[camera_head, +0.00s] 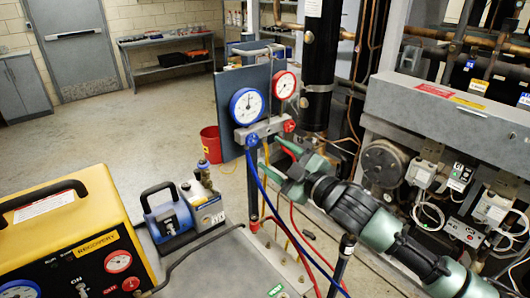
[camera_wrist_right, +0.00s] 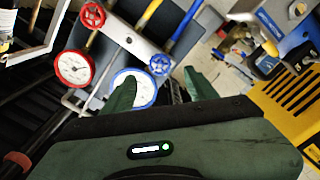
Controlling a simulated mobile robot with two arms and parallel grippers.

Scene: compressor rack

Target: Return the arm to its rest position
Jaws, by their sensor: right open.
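My right arm (camera_head: 370,217) comes in from the right in the head view and reaches toward the gauge manifold (camera_head: 262,131). My right gripper (camera_head: 276,158) is green, open and empty, close to the manifold's lower right side. In the right wrist view its two fingers (camera_wrist_right: 160,84) stand apart with the manifold beyond them. I cannot tell whether a finger touches a knob or hose. The manifold has a blue gauge (camera_head: 247,106), a red gauge (camera_head: 285,85), a blue knob (camera_head: 252,140) and a red knob (camera_head: 289,126). My left gripper is not in view.
A yellow recovery machine (camera_head: 75,235) and a blue pump (camera_head: 167,212) stand at the left on a grey surface (camera_head: 215,268). Blue, red and yellow hoses hang below the manifold near my arm. The compressor rack (camera_head: 440,120) with pipes fills the right. Floor is clear behind left.

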